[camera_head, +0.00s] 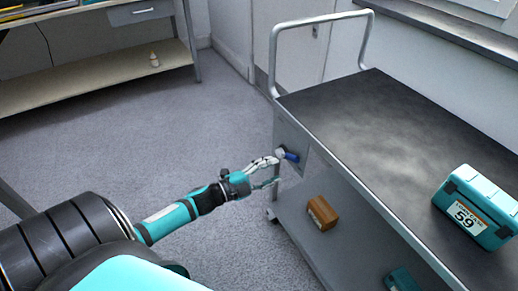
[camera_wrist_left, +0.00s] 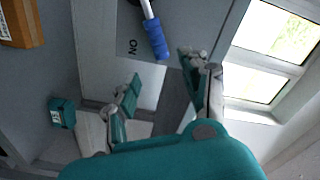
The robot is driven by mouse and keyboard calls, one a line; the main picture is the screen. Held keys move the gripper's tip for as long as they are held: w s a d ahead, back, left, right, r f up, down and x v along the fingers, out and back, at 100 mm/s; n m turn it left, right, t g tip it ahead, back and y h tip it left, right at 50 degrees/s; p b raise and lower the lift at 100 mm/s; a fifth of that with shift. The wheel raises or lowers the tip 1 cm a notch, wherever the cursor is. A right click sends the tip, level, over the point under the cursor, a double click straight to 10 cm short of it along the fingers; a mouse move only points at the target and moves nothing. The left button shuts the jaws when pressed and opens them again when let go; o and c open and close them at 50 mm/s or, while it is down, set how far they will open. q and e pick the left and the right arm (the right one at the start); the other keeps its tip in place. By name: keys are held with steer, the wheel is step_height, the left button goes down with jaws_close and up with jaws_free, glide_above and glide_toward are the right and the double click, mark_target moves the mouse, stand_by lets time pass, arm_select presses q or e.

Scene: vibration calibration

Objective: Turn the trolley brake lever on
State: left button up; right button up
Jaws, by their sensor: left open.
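The grey trolley (camera_head: 385,130) stands on the right of the head view, with a dark top. Its brake lever (camera_head: 291,156) has a blue grip and sits on the end panel below the top. In the left wrist view the blue-gripped lever (camera_wrist_left: 157,40) hangs on a metal stem, beside an "ON" label (camera_wrist_left: 132,46). My left gripper (camera_head: 274,172) is open and empty, close to the lever. In the left wrist view its fingertips (camera_wrist_left: 160,72) are spread, with the lever's grip end just ahead of the gap between them. My right gripper is not in view.
A teal case (camera_head: 480,208) marked 59 lies on the trolley top. A brown box (camera_head: 322,213) and another teal case (camera_head: 402,280) are on the lower shelf. A bench (camera_head: 100,77) stands at the back left. The floor left of the trolley is clear.

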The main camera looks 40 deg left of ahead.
arm_select(q)
steer(key=shift+v, duration=2.25)
